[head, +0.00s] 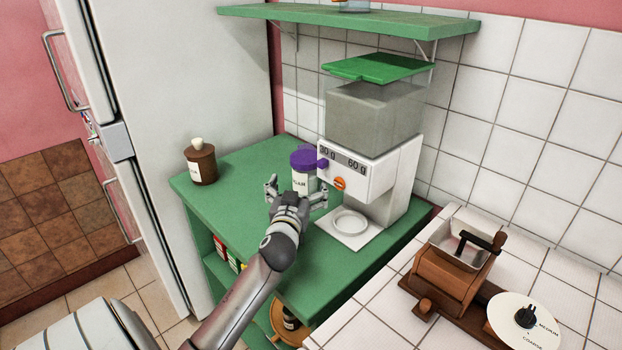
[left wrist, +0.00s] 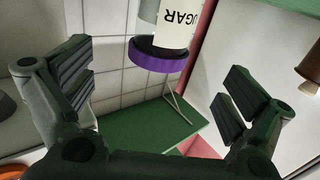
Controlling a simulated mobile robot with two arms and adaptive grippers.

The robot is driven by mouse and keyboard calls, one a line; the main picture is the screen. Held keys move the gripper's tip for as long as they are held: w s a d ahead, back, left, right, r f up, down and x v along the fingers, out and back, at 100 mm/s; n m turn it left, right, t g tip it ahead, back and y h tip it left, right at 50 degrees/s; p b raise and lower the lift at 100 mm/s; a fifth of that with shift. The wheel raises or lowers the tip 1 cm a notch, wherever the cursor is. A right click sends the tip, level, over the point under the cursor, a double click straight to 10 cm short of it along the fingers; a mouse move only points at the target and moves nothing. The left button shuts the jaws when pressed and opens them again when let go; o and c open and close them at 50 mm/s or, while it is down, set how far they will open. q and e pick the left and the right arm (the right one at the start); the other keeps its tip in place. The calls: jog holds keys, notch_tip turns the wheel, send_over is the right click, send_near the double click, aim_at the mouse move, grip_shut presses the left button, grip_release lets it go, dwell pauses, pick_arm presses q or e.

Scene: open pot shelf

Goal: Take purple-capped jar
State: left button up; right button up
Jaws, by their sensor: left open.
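The purple-capped jar (head: 302,180) stands on the green shelf top, just left of the white dispenser. Its label ends in "UGAR", and its lower part is hidden behind my left gripper (head: 297,190). In the left wrist view the jar (left wrist: 174,27) appears cap-down at the top, between and beyond the two fingers. My left gripper is open and empty, in front of the jar, with a finger to each side in the picture. In the left wrist view a gap shows between the jar and the fingers (left wrist: 160,92). My right gripper is not in view.
The dispenser (head: 370,160) with its green lid stands close right of the jar. A brown jar (head: 201,163) stands at the shelf's left end, beside the fridge (head: 190,80). A green upper shelf (head: 380,20) hangs above. A wooden grinder (head: 455,275) sits on the tiled counter.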

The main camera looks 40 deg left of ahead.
aim_at(303, 172)
pick_arm(q)
jog(key=b+x, duration=0.1)
jog(key=x, duration=0.3)
jog(key=shift+w+a, duration=0.15)
jog(key=shift+a, duration=0.1)
jog(key=b+x, duration=0.1)
jog(key=x, duration=0.4)
jog(key=shift+w+a, duration=0.15)
jog(key=shift+w, duration=0.1)
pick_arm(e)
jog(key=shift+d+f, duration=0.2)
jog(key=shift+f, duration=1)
pick_arm(q)
jog(key=c, duration=1.7)
jog(key=shift+r, duration=0.15)
jog(key=shift+c, duration=0.7)
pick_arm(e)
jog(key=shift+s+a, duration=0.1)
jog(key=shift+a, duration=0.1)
